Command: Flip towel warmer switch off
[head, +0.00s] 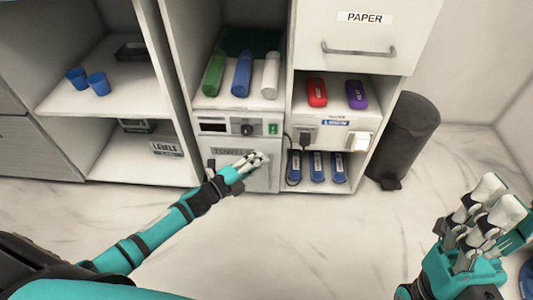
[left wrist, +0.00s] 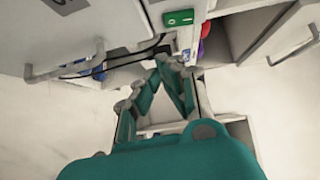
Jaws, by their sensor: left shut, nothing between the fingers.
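The towel warmer (head: 217,137) is a white box in the lower middle of the cabinet, with a dark display, a round knob (head: 247,130) and a labelled front door. Its green rocker switch (head: 273,128) is at the right end of the panel. The switch also shows at the top of the left wrist view (left wrist: 179,18). My left gripper (head: 262,158) is shut and empty, in front of the warmer's door and below the switch. In the left wrist view its fingertips (left wrist: 172,62) meet below the switch, apart from it. My right gripper (head: 500,200) is open and empty at the lower right, away from the cabinet.
Green, blue and white rolls (head: 242,75) lie above the warmer. A black plug and cable (head: 304,142) hang right of the switch, near a white plug (head: 361,141). A door handle (left wrist: 65,65) projects in the left wrist view. A dark bin (head: 405,135) stands right.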

